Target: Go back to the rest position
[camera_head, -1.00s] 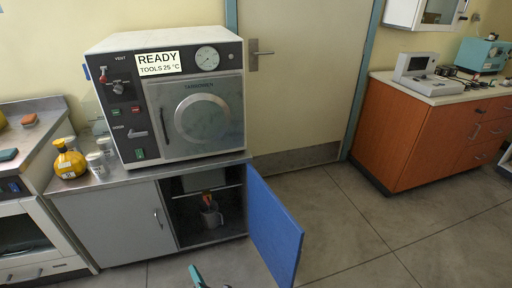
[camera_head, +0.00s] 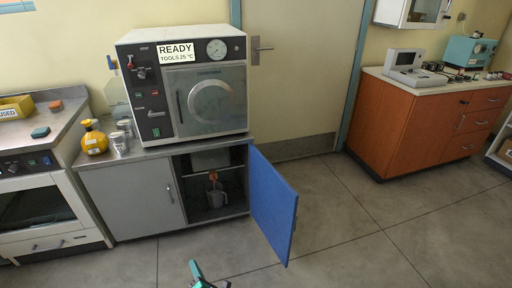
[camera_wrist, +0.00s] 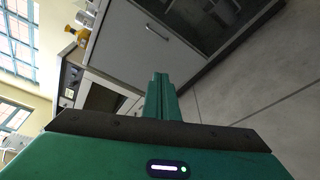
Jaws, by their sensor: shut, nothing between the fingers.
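My gripper (camera_head: 208,280) shows at the bottom edge of the head view, a small green part over the open floor in front of the cabinet. In the wrist view its green fingers (camera_wrist: 161,98) are together with nothing between them. It touches nothing that I can see. The rest of my arm is out of the head view.
A steel cabinet (camera_head: 133,199) under the autoclave (camera_head: 187,85) has its blue door (camera_head: 272,207) swung open into the room. A yellow bottle (camera_head: 93,138) stands on top. The grey floor (camera_head: 355,235) to the right is clear.

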